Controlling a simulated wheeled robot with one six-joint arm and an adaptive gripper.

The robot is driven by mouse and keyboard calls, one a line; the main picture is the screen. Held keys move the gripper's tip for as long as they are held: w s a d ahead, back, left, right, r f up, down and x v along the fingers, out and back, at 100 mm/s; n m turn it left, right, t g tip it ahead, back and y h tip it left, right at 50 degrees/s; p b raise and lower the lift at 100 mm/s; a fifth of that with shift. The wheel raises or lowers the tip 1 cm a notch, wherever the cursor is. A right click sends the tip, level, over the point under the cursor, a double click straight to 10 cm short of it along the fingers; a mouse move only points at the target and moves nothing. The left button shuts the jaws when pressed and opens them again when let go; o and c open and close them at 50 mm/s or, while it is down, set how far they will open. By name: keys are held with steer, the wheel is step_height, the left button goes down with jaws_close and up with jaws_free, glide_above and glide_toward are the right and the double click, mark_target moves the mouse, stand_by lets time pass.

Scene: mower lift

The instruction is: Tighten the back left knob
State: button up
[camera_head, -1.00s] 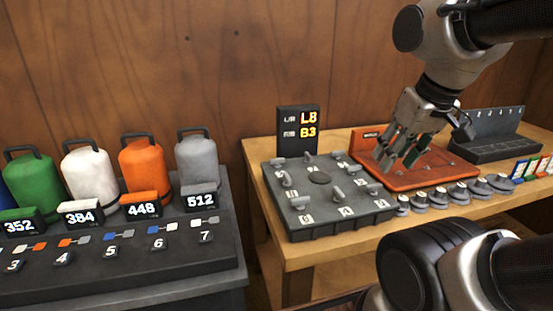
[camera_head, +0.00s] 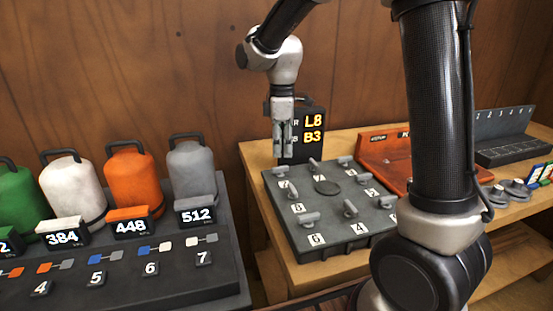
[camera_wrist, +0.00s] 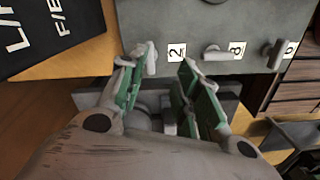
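The grey box (camera_head: 340,232) has several grey lever knobs on top with number labels. Its back left knob (camera_head: 281,171) is just below my gripper (camera_head: 285,153) in the head view. In the wrist view a knob (camera_wrist: 151,60) beside label 2 lies close to the left finger of my gripper (camera_wrist: 160,66). The fingers are apart with green pads and hold nothing. Whether a finger touches the knob cannot be told.
An orange-red tray (camera_head: 383,153) stands right of the box, partly behind my arm. Grey round parts (camera_head: 515,188) lie farther right. Left is a dark stand (camera_head: 205,284) with colored canisters and number displays. The display (camera_wrist: 45,30) stands close to the gripper.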

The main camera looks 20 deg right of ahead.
mark_target(280, 167)
steer(key=shift+w+a+r+n, duration=0.15)
steer(key=shift+w+r+n, duration=0.5)
steer(key=shift+n, duration=1.15)
step_height(280, 167, down, 8)
steer(key=shift+r, duration=0.1)
steer(key=shift+c, duration=0.5)
jaws_close()
